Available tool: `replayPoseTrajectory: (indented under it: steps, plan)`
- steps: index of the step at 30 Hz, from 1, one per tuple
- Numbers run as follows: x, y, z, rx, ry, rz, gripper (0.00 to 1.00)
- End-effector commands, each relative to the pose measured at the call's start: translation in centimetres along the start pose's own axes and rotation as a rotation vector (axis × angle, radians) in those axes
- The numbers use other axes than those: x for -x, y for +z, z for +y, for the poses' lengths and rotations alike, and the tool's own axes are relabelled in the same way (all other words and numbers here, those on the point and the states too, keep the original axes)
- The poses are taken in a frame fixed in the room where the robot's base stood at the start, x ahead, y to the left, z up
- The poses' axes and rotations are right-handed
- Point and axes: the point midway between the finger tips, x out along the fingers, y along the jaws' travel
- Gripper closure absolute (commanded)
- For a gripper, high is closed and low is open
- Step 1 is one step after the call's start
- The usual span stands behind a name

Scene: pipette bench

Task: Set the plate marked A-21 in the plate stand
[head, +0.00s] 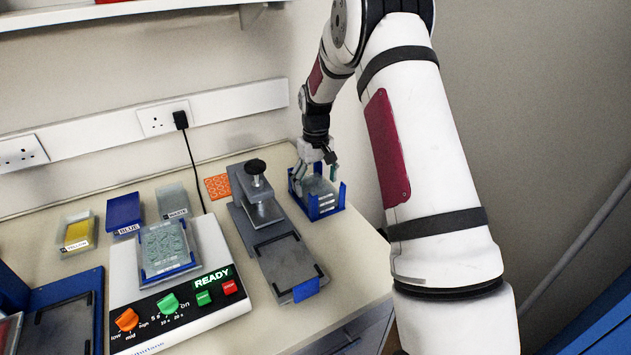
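My gripper (316,172) points down at the back right of the bench, over a blue stand (328,211) with upright corner posts. Its fingers are spread apart around a pale, clear plate or stack of plates (322,195) in the stand. I cannot tell whether the fingers press on it. Another clear plate with a patterned top (165,246) lies in a blue-edged holder on the white READY instrument at the left. No A-21 mark is legible on either, so I cannot tell which plate carries it.
A grey press with a black knob (255,167) stands between the instrument (125,290) and the stand. Yellow (77,234), blue (124,212) and waste (173,201) containers stand at the back left. An orange mat (217,186) lies behind the press. A wall is close behind the stand.

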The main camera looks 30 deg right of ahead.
Motion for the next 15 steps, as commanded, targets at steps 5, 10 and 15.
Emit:
replayPoseTrajectory:
  steps: [5,10,15]
  plan:
    - [0.0,0.0,0.0,0.0,0.0,0.0,0.16]
    - [0.6,0.0,0.0,0.0,0.0,0.001,0.16]
    - [3.0,-0.1,0.0,0.0,0.001,0.004,0.16]
